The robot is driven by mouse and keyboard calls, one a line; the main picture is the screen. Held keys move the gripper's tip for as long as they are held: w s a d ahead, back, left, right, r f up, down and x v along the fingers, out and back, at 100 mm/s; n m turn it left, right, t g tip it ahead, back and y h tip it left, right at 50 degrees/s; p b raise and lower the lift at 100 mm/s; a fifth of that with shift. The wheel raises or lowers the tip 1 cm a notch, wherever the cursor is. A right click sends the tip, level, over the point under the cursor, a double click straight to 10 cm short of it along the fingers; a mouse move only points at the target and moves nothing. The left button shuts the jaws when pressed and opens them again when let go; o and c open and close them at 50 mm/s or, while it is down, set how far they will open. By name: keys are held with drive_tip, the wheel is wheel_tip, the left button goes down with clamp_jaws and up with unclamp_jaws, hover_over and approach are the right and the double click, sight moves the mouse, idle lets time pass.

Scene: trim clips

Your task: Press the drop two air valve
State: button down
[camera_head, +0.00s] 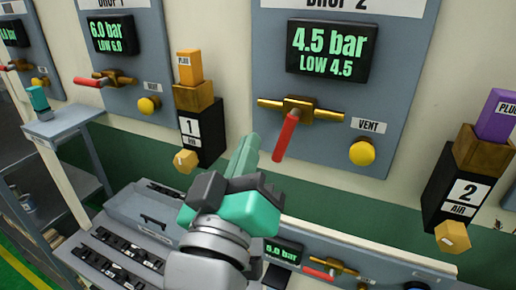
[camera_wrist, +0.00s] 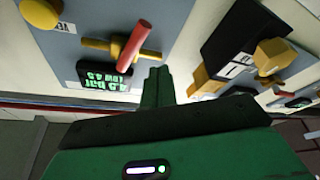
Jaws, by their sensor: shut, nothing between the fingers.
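The DROP 2 panel (camera_head: 400,40) shows 4.5 bar, LOW 4.5, on its display (camera_head: 333,50). Below it a brass valve (camera_head: 300,108) has a red lever (camera_head: 286,136) pointing down, crosswise to its horizontal pipe. The same lever shows in the wrist view (camera_wrist: 134,45). A yellow VENT knob (camera_head: 362,151) is at the valve's lower right; the wrist view shows it at upper left (camera_wrist: 40,12). My green gripper (camera_head: 245,150) is shut and empty, left of and below the red lever in the head view. In the wrist view its fingertips (camera_wrist: 159,76) appear apart from the lever.
A black block marked 1 AIR (camera_head: 202,132) with an orange plug (camera_head: 189,67) stands left of the panel. A block marked 2 AIR (camera_head: 462,190) with a purple plug (camera_head: 496,116) stands right. DROP 1's red lever (camera_head: 88,82) lies along its pipe. A lower 5.0 bar display (camera_head: 284,251) is below.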

drive_tip(key=s+a+b, duration=0.2)
drive_tip(key=s+b, duration=0.2)
drive_tip(key=s, duration=0.6)
drive_tip(key=shift+s+f, duration=0.15)
drive_tip(key=shift+f, duration=0.1)
